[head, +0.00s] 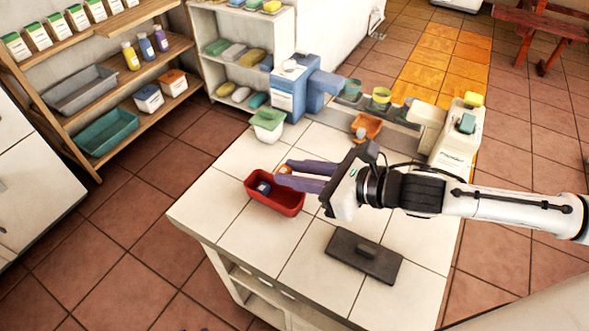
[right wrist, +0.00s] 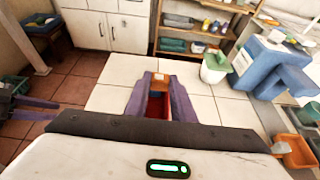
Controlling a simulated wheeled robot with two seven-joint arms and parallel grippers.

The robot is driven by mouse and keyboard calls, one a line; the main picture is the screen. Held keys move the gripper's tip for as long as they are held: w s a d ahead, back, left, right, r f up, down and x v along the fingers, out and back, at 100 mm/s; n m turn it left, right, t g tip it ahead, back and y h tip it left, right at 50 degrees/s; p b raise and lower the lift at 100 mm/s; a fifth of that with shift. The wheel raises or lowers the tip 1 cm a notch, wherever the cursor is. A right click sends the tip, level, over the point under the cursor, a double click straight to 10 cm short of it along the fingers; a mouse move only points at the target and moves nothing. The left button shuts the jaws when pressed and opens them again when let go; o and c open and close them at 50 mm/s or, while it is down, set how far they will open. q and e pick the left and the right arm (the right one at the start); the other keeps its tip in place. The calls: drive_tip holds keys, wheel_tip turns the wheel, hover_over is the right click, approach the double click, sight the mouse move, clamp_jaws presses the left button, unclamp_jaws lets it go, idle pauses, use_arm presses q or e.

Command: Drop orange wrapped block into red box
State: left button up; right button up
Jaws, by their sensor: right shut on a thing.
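The red box (head: 274,198) stands on the white tiled counter, with a small blue item (head: 263,187) inside it. My right gripper (head: 280,175) comes in from the right, its purple fingers over the box's back right rim. It is shut on the orange wrapped block (head: 285,169), which shows only partly between the fingertips. In the right wrist view the block (right wrist: 160,82) sits between the fingertips, with the red box (right wrist: 157,105) below it. My left gripper is not clearly in view; a dark purple shape at the left edge of the right wrist view may be part of it.
A dark grey tray-like slab (head: 363,257) lies on the counter front right. A green and white container (head: 267,125), a blue dispenser (head: 295,85) and an orange tray (head: 366,127) stand at the back. The counter left of the red box is clear.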

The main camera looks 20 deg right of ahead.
drive_tip(key=shift+f+b, duration=1.9)
drive_tip(key=shift+f, duration=0.7)
drive_tip(key=o, duration=1.1)
drive_tip(key=shift+c, duration=0.2)
drive_tip(key=b+v, duration=0.2)
drive_tip(key=v, duration=0.8)
drive_tip(key=shift+b, duration=0.4)
drive_tip(key=shift+s, duration=0.2)
